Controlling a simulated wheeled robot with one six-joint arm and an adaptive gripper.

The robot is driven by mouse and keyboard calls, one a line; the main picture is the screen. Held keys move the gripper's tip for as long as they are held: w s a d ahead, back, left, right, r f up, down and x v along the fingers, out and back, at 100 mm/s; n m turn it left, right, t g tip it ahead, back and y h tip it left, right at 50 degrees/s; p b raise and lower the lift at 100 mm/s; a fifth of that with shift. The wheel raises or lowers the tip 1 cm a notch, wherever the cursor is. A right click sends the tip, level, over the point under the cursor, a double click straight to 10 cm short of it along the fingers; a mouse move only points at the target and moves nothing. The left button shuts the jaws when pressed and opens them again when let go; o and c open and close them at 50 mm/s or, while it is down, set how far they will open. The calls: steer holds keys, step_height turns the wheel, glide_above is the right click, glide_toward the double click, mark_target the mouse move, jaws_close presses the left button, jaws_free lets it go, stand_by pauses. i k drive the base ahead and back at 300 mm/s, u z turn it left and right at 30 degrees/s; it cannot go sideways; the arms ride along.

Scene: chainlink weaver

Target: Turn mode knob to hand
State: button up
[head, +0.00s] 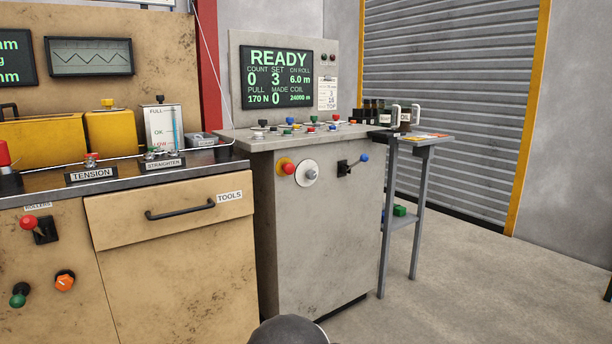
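No knob in the head view carries a readable "mode" or "hand" label, so I cannot tell which one is the mode knob. The grey console (325,240) stands in the middle. Its front has a round pale dial with a grey centre knob (307,173), beside a red mushroom button on a yellow ring (287,168). Its sloped top holds several small coloured knobs and buttons (290,121), too small to read. An orange knob (65,281) and a green knob (18,295) sit on the tan cabinet at left. My gripper is not in view.
The console's screen (279,77) reads READY. A blue-tipped lever (363,157) sticks out of its front. A narrow grey side table (424,150) stands close at its right. The tan cabinet (180,270) adjoins at left. Floor at the right is clear.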

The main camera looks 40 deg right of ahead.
mark_target(311, 175)
steer(key=k, duration=1.15)
steer(key=z, duration=1.1)
steer(key=i, duration=1.75)
steer(key=u, duration=0.5)
